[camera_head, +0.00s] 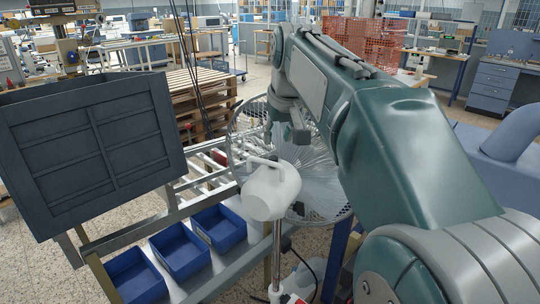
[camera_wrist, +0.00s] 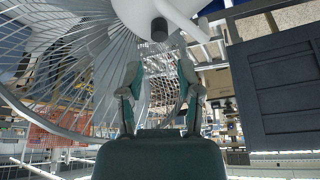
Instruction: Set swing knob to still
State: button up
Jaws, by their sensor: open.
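A pedestal fan with a wire guard (camera_head: 330,180) and a white motor housing (camera_head: 272,192) stands in the middle of the head view. A short white post with a side arm (camera_head: 262,162) is on top of the housing; I take it for the swing knob. In the wrist view the housing (camera_wrist: 190,12) is at the top, and a stub with a dark end (camera_wrist: 160,30) sticks out toward my gripper (camera_wrist: 160,66). My gripper is open and empty, with the stub just beyond its fingertips, apart from it. The knob's setting cannot be read.
The fan guard (camera_wrist: 60,60) is close beside my gripper. A dark panelled bin (camera_head: 90,145) stands at the left, above a metal frame with blue trays (camera_head: 180,250). Wooden pallets (camera_head: 200,100) and workbenches are farther back.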

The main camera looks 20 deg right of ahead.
aim_at(273, 158)
jog(key=x, duration=0.7)
jog(key=shift+w+f, duration=0.1)
jog(key=shift+f, duration=0.05)
